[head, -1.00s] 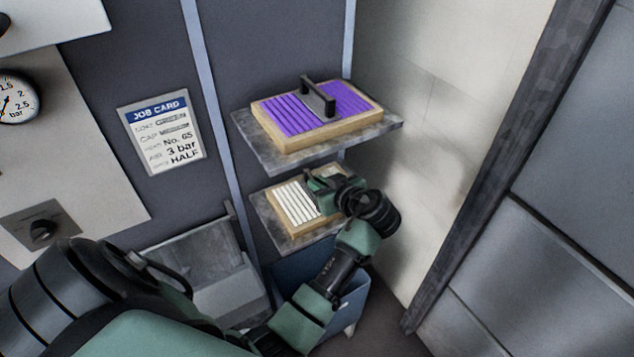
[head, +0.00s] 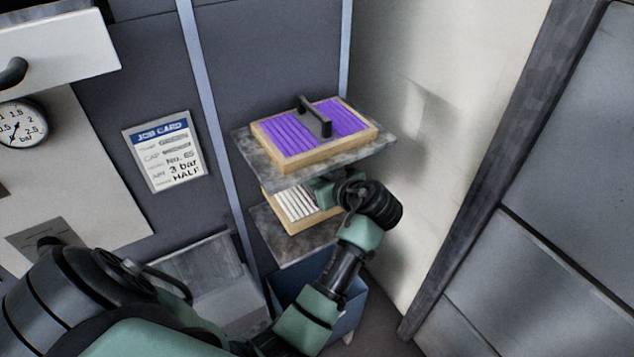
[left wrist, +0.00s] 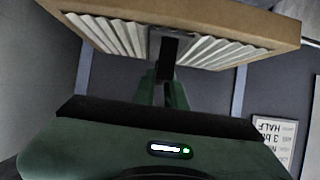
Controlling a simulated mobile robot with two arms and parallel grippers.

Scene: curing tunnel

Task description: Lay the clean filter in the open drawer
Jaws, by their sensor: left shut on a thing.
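The clean filter, white pleats in a tan frame (head: 293,206), is between the two wall shelves in the head view. My left gripper (head: 328,190) is shut on its dark handle and holds it a little above the lower shelf (head: 290,247). In the left wrist view the white filter (left wrist: 215,52) fills the top, with the gripper's fingers (left wrist: 166,78) at the handle. My wrist hides the filter's right part in the head view. A pale box front with a dark handle (head: 60,45) juts in at the top left; its inside is out of sight.
A purple filter (head: 290,138) with a black handle lies on the upper shelf (head: 262,160), close above the held filter. A blue bin (head: 350,310) stands below. A job card (head: 168,152) and a gauge (head: 20,124) are on the left.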

